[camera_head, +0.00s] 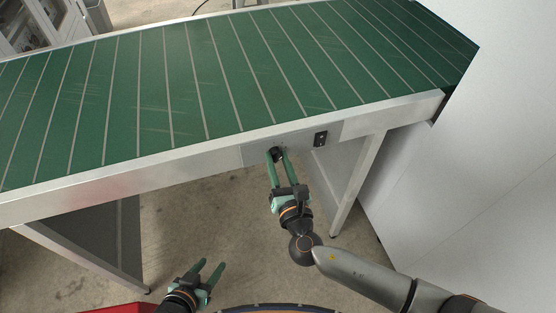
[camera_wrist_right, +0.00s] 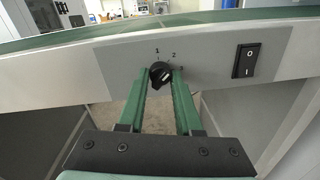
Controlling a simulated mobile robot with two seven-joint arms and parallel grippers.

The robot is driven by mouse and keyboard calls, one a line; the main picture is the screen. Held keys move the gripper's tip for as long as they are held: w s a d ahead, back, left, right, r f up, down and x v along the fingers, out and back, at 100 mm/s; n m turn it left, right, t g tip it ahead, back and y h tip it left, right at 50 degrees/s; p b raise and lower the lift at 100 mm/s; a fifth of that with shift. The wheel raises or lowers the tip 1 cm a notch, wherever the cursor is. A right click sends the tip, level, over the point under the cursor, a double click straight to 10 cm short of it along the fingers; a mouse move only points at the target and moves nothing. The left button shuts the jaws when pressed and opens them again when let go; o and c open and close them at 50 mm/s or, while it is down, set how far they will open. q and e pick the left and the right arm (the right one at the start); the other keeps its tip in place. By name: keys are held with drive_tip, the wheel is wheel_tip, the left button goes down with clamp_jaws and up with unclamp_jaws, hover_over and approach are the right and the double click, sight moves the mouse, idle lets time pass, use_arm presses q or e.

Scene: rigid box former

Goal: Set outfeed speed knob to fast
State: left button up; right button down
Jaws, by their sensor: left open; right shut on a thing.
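The outfeed speed knob (camera_wrist_right: 160,75) is a small black dial on a grey panel on the conveyor's side, with marks 1, 2 and a partly covered one to the right, likely 3. Its pointer direction is hard to tell. In the head view the knob (camera_head: 277,155) shows small and dark between the fingertips. My right gripper (camera_wrist_right: 161,80) is shut on the knob, one green finger on each side; it also shows in the head view (camera_head: 278,160). My left gripper (camera_head: 212,268) is open and empty, low above the floor, away from the conveyor.
A black rocker switch (camera_wrist_right: 244,61) marked 0 and I sits right of the knob. The green belt conveyor (camera_head: 130,105) spans the scene above the panel. A metal leg (camera_head: 357,185) stands right of my right gripper. A white wall (camera_head: 480,170) is at the right.

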drive_tip(key=shift+m, duration=0.3)
drive_tip(key=m+b, duration=0.4)
drive_tip(key=m, duration=0.3)
drive_tip(key=shift+d+r+m, duration=0.1)
drive_tip(key=shift+m, duration=0.8)
drive_tip(key=shift+r, duration=0.1)
drive_tip(key=c, duration=1)
unclamp_jaws()
drive_tip(key=o, duration=0.4)
